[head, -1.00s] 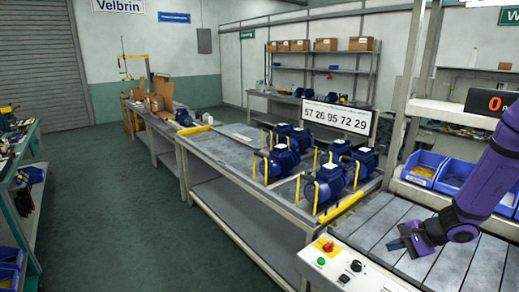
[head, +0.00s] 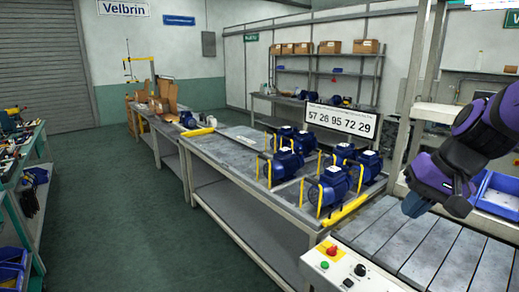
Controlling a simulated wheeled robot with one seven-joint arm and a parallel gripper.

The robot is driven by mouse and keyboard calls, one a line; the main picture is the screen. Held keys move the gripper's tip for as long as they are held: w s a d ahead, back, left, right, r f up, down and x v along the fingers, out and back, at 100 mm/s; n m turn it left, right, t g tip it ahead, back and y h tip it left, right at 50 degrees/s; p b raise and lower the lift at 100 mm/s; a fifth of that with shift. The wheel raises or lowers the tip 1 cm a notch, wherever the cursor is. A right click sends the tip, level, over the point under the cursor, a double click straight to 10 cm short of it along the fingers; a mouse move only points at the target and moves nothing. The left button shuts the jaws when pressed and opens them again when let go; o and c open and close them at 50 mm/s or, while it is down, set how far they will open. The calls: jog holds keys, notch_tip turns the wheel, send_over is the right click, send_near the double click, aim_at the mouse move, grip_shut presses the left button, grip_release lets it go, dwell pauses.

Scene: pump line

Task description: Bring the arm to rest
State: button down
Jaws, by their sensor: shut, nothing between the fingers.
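My purple arm enters from the right in the head view. My gripper (head: 414,205) is at its end, raised above the grey slatted conveyor (head: 440,248), clear of it and empty. Only a small blue-grey part of the fingers shows below the purple wrist; they are shut. The gripper is to the right of the bench with the blue pumps (head: 325,192).
A control box (head: 348,272) with a red button on yellow stands at the conveyor's front left. Several pumps stand on the grey bench (head: 225,155). A blue bin (head: 497,193) is behind the arm. The green floor (head: 120,225) at left is open.

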jog(key=s+r+n+t+h, duration=0.1)
jog(key=s+r+h, duration=0.1)
jog(key=s, duration=0.4)
jog(key=s+d+r+n+t+h, duration=0.1)
jog(key=s+r+n, duration=0.1)
jog(key=s+r, duration=0.3)
jog(key=shift+s+d+r+h, duration=0.2)
jog(key=shift+s+h, duration=0.2)
jog(key=shift+s, duration=0.3)
